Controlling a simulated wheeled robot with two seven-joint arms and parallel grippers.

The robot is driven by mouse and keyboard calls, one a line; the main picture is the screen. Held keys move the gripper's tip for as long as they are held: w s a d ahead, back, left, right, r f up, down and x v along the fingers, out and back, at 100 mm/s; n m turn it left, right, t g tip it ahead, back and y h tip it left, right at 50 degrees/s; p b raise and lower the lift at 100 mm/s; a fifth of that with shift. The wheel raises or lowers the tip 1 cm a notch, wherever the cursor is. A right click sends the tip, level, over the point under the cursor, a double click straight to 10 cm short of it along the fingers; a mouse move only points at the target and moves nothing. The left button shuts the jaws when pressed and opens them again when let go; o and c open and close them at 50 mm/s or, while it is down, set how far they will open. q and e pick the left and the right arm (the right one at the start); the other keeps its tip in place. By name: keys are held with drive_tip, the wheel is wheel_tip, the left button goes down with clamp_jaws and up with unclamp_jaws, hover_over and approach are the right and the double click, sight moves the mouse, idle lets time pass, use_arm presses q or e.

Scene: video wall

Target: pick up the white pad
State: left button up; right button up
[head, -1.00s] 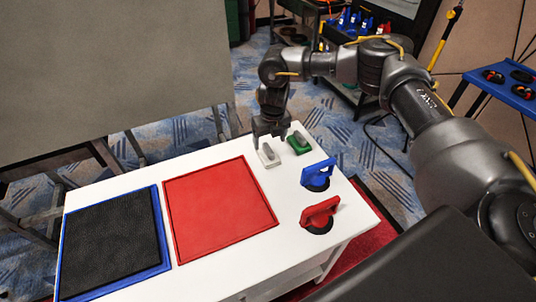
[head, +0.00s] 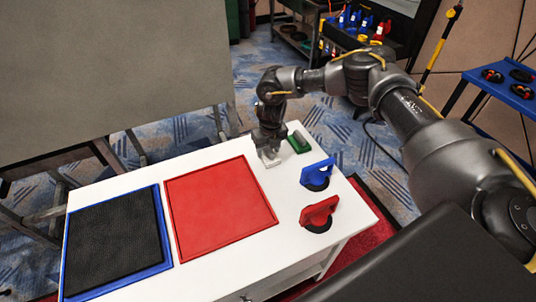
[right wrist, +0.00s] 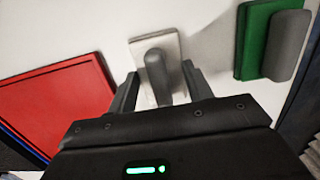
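The white pad (right wrist: 165,45) is a flat white block with a grey handle (right wrist: 156,75), lying on the white table. In the head view the pad (head: 270,161) shows partly below my right gripper (head: 267,145). In the right wrist view my right gripper (right wrist: 160,88) is open, with one finger on each side of the pad's handle. I cannot tell whether the fingers touch it. My left gripper is not in view.
A green pad (head: 299,142) with a grey handle lies just right of the white one. A red tray (head: 220,207) and a black panel on a blue tray (head: 165,225) lie to the left.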

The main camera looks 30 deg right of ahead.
drive_tip(key=shift+c, duration=1.2)
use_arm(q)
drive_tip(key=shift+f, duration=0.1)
use_arm(e)
drive_tip(key=shift+r, duration=0.15)
drive_tip(key=shift+r, duration=0.25)
wheel_tip(320, 180, up, 2)
drive_tip(key=shift+b, duration=0.7)
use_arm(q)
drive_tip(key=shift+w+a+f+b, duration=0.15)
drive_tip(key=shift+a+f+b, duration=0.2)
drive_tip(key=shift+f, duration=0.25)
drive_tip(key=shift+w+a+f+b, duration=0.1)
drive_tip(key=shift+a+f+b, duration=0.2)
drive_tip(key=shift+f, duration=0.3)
use_arm(e)
drive_tip(key=s+a+r, duration=0.7)
drive_tip(key=s+r, duration=0.3)
drive_tip(key=s, duration=0.2)
drive_tip(key=shift+a+r, duration=0.15)
